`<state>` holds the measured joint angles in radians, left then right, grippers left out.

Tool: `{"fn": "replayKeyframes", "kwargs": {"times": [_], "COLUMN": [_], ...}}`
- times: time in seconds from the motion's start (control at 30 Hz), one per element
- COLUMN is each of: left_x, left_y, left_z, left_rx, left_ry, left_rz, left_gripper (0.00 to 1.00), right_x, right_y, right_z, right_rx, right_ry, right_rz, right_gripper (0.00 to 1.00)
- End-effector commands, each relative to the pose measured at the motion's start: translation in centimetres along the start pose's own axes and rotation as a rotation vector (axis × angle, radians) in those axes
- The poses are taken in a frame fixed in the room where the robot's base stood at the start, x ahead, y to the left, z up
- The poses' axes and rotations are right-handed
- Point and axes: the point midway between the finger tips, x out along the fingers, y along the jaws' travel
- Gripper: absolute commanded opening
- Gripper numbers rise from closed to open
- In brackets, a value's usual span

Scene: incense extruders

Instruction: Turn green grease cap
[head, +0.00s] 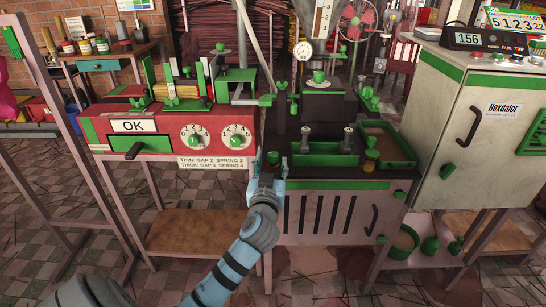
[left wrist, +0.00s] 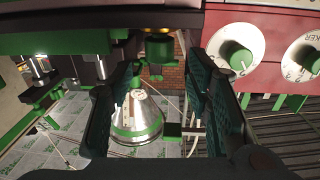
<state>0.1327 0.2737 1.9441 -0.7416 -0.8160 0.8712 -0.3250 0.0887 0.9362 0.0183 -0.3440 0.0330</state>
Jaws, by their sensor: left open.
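The green grease cap, as I take it, is a small green cylinder (head: 273,158) on the front left corner of the dark machine, right of the red panel. In the left wrist view a green cylinder (left wrist: 159,47) shows between the finger tips. My left gripper (head: 270,166) is open, with its fingers pointing at the cap, one to each side. In the left wrist view the two dark fingers (left wrist: 161,66) stand wide apart; I cannot tell whether either touches the cap. My right gripper is not in view.
The red panel (head: 165,133) with an OK sign and two green dials (head: 194,140) is close on the left. A green tray (head: 325,158) with upright posts is right of the cap. A beige cabinet (head: 470,125) stands far right. A silver cone (left wrist: 137,118) shows beyond the fingers.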

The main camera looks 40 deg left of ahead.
Motion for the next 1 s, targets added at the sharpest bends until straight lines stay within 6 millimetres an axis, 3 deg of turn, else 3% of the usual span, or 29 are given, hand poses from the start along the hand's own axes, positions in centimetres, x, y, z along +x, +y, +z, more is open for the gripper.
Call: {"fn": "replayKeyframes", "kwargs": {"times": [0.1,0.23,0.57,0.83,1.0], "left_x": [2.7,4.4,5.1,5.0,5.0], "left_y": [0.0,0.0,0.0,0.0,0.0], "left_z": [0.2,0.2,0.1,0.1,0.1], "left_rx": [-0.001,0.000,-0.001,0.000,0.000], "left_ry": [0.000,-0.001,-0.003,-0.003,-0.004], "left_rz": [-0.001,0.000,0.001,0.001,0.004], "left_gripper": [0.45,0.45,0.45,0.02,0.00], "right_x": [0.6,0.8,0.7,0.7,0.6], "right_y": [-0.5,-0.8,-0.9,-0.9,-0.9], "right_z": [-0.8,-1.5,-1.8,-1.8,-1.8], "right_rx": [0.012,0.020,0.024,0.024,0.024], "right_ry": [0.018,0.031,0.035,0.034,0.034], "right_rz": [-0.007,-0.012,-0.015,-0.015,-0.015], "right_gripper": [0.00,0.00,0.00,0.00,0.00]}}
